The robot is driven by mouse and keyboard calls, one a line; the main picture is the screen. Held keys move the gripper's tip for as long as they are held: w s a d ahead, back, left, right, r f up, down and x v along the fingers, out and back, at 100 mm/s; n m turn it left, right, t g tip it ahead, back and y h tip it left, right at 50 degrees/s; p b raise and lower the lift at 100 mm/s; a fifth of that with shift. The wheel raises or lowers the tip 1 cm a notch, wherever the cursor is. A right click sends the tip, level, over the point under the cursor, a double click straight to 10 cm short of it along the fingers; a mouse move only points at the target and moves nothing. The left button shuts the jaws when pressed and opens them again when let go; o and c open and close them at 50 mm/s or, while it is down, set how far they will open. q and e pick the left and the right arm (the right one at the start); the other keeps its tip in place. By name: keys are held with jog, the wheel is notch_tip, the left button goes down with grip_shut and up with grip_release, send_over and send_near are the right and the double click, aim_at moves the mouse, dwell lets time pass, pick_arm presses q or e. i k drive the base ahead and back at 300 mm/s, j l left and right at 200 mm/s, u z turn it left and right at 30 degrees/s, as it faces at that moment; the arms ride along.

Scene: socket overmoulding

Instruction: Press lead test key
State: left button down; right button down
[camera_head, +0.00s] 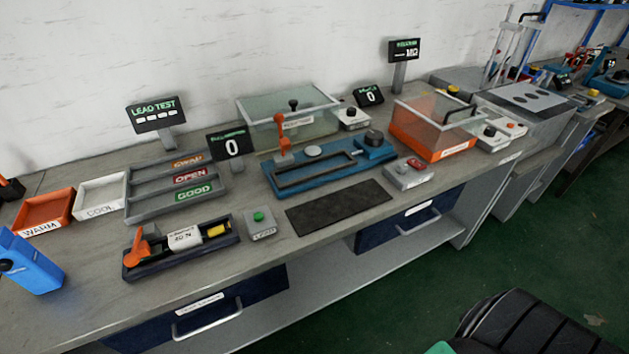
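A small grey box (262,228) with a green round button (258,216) on top stands near the bench's front edge. Its front label is too small to read surely. The lead test display (155,113) stands at the back left and shows "LEAD TEST" in green above a row of white blocks. Left of the green button lies a dark fixture (133,270) with an orange lever (140,248), a white labelled block (184,238) and a yellow piece (216,230). Neither of my grippers is in view.
Grey sorting trays (133,208), a white cool tray (88,187) and an orange warm tray (62,203) lie at left. A blue fixture (330,175) with an orange lever stands behind a dark mat (335,210). A dark ribbed shape (520,325) fills the lower right.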

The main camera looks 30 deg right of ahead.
aim_at(258, 216)
jog(key=l, duration=1.4)
jog(key=i, duration=0.05)
